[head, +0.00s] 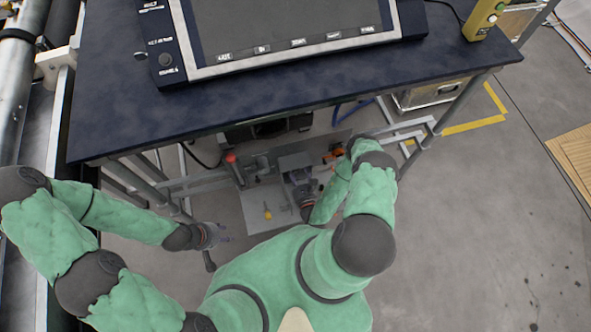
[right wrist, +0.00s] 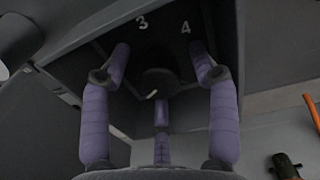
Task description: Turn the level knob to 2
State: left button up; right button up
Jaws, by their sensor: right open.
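The level knob (right wrist: 158,82) is a dark round shape on a dark panel in the right wrist view. The numerals 3 (right wrist: 142,23) and 4 (right wrist: 185,28) are printed above it; I see no 2. A short white mark shows at the knob's lower edge. My right gripper (right wrist: 160,72) is open, its purple fingers spread around the knob; I cannot tell whether they touch it. In the head view my right gripper (head: 300,188) is low under the table at a grey box (head: 295,160), with the knob hidden. My left gripper (head: 212,235) hangs apart to the left; its fingers are too small to read.
A dark table (head: 200,110) overhangs the work area and carries a large screen device (head: 290,25). A red-topped post (head: 233,168) and an orange item (head: 333,153) stand near the grey box. A yellow item (head: 267,214) lies on the pale plate. The floor at right is largely clear.

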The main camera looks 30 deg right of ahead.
jog(key=shift+w, duration=0.2)
jog(key=c, duration=1.2)
jog(key=shift+o, duration=0.2)
jog(key=m, duration=0.3)
jog(key=shift+p, duration=0.4)
jog(key=m, duration=0.2)
jog(key=shift+m, duration=0.4)
jog(key=m, duration=0.6)
